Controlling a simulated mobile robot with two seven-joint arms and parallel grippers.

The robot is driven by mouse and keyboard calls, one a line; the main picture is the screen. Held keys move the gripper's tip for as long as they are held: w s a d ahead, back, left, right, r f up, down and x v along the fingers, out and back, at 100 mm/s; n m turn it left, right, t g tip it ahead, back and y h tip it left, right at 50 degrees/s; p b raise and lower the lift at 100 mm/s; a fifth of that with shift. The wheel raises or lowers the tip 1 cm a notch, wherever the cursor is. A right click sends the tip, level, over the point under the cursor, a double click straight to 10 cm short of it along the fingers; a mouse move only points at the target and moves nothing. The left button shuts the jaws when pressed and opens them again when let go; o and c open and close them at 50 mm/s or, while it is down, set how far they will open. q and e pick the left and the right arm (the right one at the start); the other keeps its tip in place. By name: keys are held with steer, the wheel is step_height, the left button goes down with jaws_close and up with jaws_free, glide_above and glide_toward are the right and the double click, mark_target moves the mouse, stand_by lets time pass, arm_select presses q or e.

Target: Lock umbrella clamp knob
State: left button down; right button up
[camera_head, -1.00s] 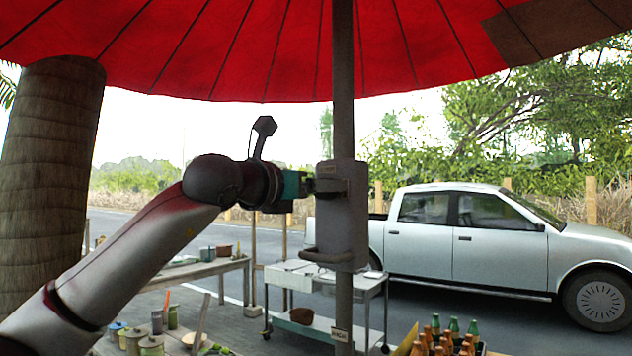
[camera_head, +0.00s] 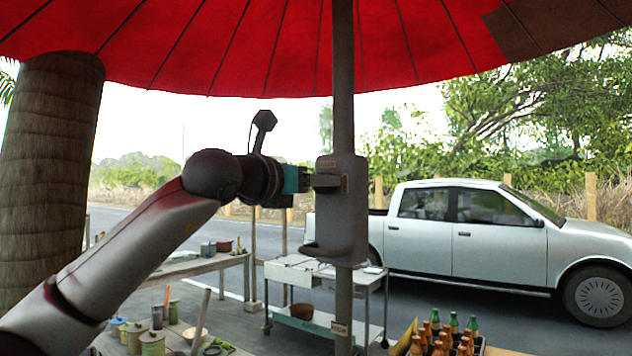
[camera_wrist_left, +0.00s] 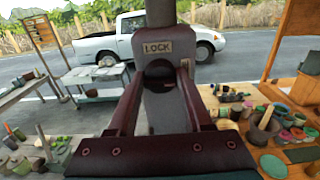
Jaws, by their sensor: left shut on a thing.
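A grey clamp housing (camera_head: 341,215) is fixed around the umbrella pole (camera_head: 343,80), under the red canopy (camera_head: 250,45). Its knob (camera_head: 327,181) sticks out of the left side of the housing. My left gripper (camera_head: 314,181) reaches in from the left and is shut on the knob. In the left wrist view the two fingers (camera_wrist_left: 158,98) stand either side of the grey knob (camera_wrist_left: 160,88), and the fingers hide part of it. A plate reading LOCK (camera_wrist_left: 157,47) sits on the housing just above the knob. My right gripper is not in view.
A wheeled metal cart (camera_head: 320,275) stands behind the pole. A wooden table with pots (camera_head: 195,265) is at left, and a crate of bottles (camera_head: 440,340) is at lower right. A thick trunk-like post (camera_head: 50,180) stands at far left. A pickup (camera_head: 480,240) is parked behind.

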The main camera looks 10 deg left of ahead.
arm_select(q)
steer(key=n+b, duration=0.6)
steer(key=n, duration=0.3)
steer(key=n+b, duration=0.6)
steer(key=n, duration=0.2)
steer(key=shift+a+f+n, duration=0.15)
steer(key=shift+a+n, duration=0.05)
steer(key=shift+n, duration=0.2)
stand_by(0.4)
steer(key=shift+c, duration=1.6)
jaws_free()
steer(key=shift+w, duration=0.1)
